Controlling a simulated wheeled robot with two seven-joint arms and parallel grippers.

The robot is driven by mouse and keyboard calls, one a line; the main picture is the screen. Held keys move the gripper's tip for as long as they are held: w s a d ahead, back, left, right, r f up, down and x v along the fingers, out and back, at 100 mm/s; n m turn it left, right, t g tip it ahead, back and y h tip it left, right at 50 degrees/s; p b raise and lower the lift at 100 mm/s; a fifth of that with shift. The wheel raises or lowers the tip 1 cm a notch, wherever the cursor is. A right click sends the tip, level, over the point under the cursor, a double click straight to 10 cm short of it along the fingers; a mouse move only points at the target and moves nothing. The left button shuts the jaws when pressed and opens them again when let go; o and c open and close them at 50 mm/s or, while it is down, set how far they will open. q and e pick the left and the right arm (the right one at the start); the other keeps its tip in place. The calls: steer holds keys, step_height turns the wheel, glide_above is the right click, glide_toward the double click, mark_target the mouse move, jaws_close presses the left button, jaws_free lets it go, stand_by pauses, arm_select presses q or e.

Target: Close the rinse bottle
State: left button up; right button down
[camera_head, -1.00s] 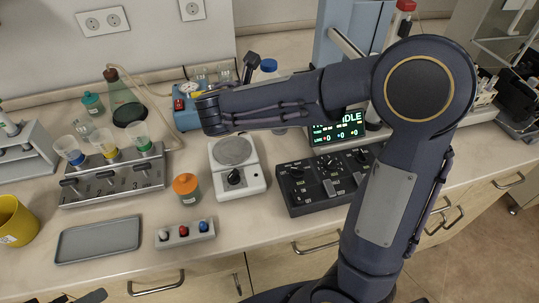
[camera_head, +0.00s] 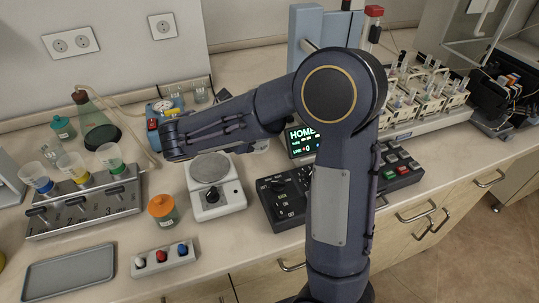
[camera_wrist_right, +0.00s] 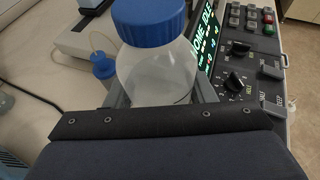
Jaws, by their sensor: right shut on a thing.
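A clear bottle with a ribbed blue cap (camera_wrist_right: 148,18) stands large in the right wrist view. Its rounded glass body (camera_wrist_right: 155,75) looks upright, and the cap sits on its neck; I cannot tell how tight it is. My right gripper (camera_wrist_right: 160,95) is shut on the bottle, with one finger on each side of the body. In the head view my right arm crosses the middle and hides the gripper and most of what is behind it. My left gripper is not in view.
A small blue-capped bottle with a tube (camera_wrist_right: 103,66) stands left of the held bottle. A lit display (camera_head: 302,140) and black control panel (camera_head: 283,200) are close by.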

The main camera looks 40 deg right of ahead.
step_height(320, 180, down, 9)
stand_by(0.3)
steer(key=shift+d+r, duration=0.1)
steer(key=shift+d, duration=0.25)
steer(key=x, duration=0.3)
steer(key=shift+d+r, duration=0.3)
steer(key=shift+d, duration=0.05)
steer(key=shift+w+a+f, duration=0.1)
steer(key=shift+a+f, duration=0.05)
steer(key=shift+f, duration=0.2)
steer(key=shift+f, duration=0.1)
